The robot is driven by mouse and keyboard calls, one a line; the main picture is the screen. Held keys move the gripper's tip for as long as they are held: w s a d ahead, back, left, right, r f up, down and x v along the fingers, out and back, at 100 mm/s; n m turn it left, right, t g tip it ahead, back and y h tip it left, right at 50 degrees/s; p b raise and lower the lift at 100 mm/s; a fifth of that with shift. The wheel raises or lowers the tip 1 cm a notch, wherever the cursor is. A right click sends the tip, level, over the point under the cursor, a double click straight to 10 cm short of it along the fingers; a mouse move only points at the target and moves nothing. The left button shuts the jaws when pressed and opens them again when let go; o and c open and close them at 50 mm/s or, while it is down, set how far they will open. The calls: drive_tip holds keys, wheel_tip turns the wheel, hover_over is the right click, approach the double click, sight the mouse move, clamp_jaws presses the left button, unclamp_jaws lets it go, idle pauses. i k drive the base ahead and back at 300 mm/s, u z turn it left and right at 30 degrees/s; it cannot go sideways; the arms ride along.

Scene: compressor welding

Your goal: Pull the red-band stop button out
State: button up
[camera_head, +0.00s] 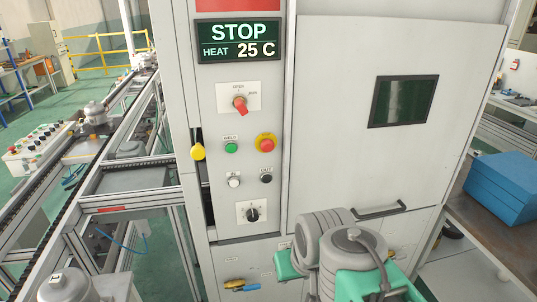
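The panel of a tall grey cabinet (220,195) fills the middle of the view. A round red button on a yellow ring (265,142) is at the right of its middle row. I see no separate red band on it, and I cannot tell from here whether it is pressed in. A green button (231,147) is to its left. My grey and green arm shows at the bottom, below and to the right of the panel, apart from the red button. My gripper is not visible.
The display (239,40) reads STOP, HEAT 25 C. A red rotary switch (240,103), white button (234,181), black button (266,177) and black knob (253,214) surround the red button. A yellow knob (198,152) sticks out left. A door handle (380,210) protrudes right.

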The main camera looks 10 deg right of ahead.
sight(267, 145)
drive_tip(key=k, duration=0.3)
drive_tip(key=z, duration=1.45)
drive_tip(key=i, duration=0.8)
drive_tip(key=u, duration=1.95)
